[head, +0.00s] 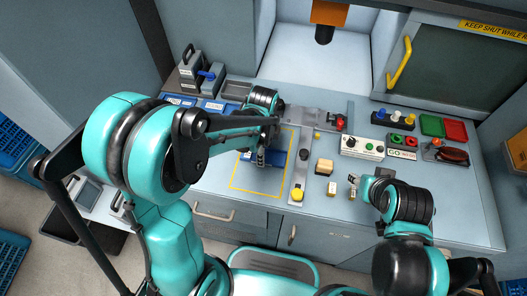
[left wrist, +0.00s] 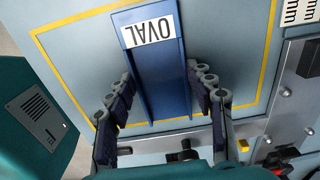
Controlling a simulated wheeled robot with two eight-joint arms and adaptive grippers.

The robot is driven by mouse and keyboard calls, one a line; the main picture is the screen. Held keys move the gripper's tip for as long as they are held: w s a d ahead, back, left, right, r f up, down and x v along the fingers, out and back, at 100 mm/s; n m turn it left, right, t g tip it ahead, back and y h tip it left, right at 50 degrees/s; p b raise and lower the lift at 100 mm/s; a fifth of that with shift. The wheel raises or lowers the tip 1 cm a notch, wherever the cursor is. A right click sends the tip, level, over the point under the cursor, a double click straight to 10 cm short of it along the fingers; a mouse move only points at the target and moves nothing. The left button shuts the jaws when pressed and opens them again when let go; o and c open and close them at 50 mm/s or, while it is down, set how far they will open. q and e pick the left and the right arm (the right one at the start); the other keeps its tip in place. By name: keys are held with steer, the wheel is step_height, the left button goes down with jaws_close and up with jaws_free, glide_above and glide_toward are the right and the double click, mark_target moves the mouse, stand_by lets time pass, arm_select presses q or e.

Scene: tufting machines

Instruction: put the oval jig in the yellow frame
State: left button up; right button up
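The oval jig (left wrist: 158,75) is a blue tray with a white OVAL label, seen upside down in the left wrist view. It also shows in the head view (head: 277,158), partly hidden by my left arm. The frame is a thin yellow line on the worktop (head: 233,180). My right gripper (head: 366,187) looks open and empty.
A metal rail (head: 300,165) with a yellow knob (head: 297,194) runs along the frame's right side. Blue labelled holders (head: 212,105) are at the back left. Red and green trays (head: 455,131) are at the back right.

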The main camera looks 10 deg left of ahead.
arm_select(q)
steer(key=o, duration=0.4)
steer(key=shift+r, duration=0.1)
steer(key=shift+r+p, duration=0.35)
steer(key=shift+r, duration=0.05)
step_height(320, 180, up, 11)
steer(key=p, duration=0.4)
steer(key=s+a+r+n+t, duration=0.2)
steer(key=s+n, duration=0.1)
steer(key=n, duration=0.3)
steer(key=s+a+r+n+t, duration=0.2)
steer(key=s+n, duration=0.2)
steer(key=n, duration=0.2)
steer(key=s+a+r+n+t, duration=0.2)
steer(key=s+n+t, duration=0.1)
steer(key=n, duration=0.3)
steer(key=shift+s+a, duration=0.3)
steer(key=shift+a, duration=0.1)
